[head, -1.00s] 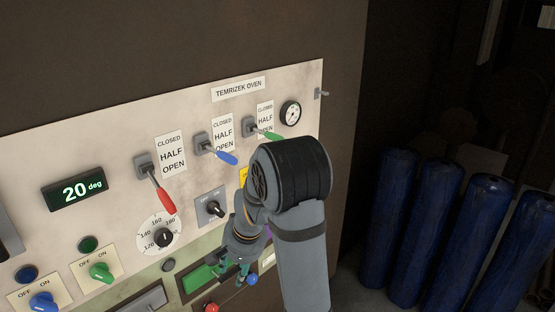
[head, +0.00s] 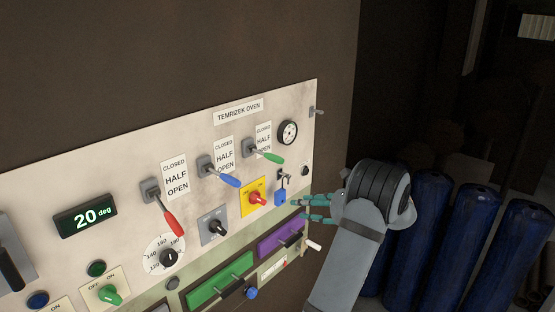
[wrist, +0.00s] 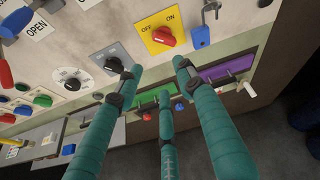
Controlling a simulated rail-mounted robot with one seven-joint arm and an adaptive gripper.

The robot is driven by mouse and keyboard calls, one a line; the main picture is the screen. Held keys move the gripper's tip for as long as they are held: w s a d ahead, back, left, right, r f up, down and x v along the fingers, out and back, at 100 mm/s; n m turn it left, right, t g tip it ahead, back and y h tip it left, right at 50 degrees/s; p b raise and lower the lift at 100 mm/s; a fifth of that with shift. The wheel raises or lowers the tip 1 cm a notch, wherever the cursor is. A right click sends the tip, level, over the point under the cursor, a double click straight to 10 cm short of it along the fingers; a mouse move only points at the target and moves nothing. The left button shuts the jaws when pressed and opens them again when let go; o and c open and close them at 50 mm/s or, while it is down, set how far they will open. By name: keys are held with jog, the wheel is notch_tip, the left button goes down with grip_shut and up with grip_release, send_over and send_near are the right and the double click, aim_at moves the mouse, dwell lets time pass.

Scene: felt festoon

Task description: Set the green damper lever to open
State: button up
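The green damper lever (head: 273,158) is the rightmost of three levers on the oven panel in the head view. Its green handle slants right and slightly down from its grey mount, beside a CLOSED / HALF / OPEN label (head: 263,138). In the wrist view I cannot clearly make it out. My gripper (head: 305,210) is below and right of the lever, apart from it, near the panel's right edge. In the wrist view its teal fingers (wrist: 155,80) are spread, with nothing between them.
The blue lever (head: 228,179) and red lever (head: 172,222) are to the left. A yellow plate with a red knob (head: 257,198) and a blue padlock (head: 280,197) sit below the green lever. Blue cylinders (head: 415,240) stand at right. The space before the green lever is clear.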

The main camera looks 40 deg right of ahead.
aim_at(274, 159)
notch_tip(274, 159, up, 11)
jog(key=w+m+t, duration=0.2)
jog(key=t, duration=0.3)
jog(key=shift+y, duration=0.6)
jog(key=w+p, duration=0.1)
jog(key=w, duration=0.2)
jog(key=w+a+p, duration=0.1)
jog(key=w+p, duration=0.1)
jog(key=w, duration=0.1)
jog(key=w+a+p, duration=0.1)
jog(key=w, duration=0.2)
jog(key=shift+r+p, duration=0.35)
jog(key=shift+w+a+f, duration=0.1)
jog(key=shift+w+f, duration=0.05)
jog(key=shift+w, duration=0.5)
jog(key=shift+c, duration=0.3)
grip_shut()
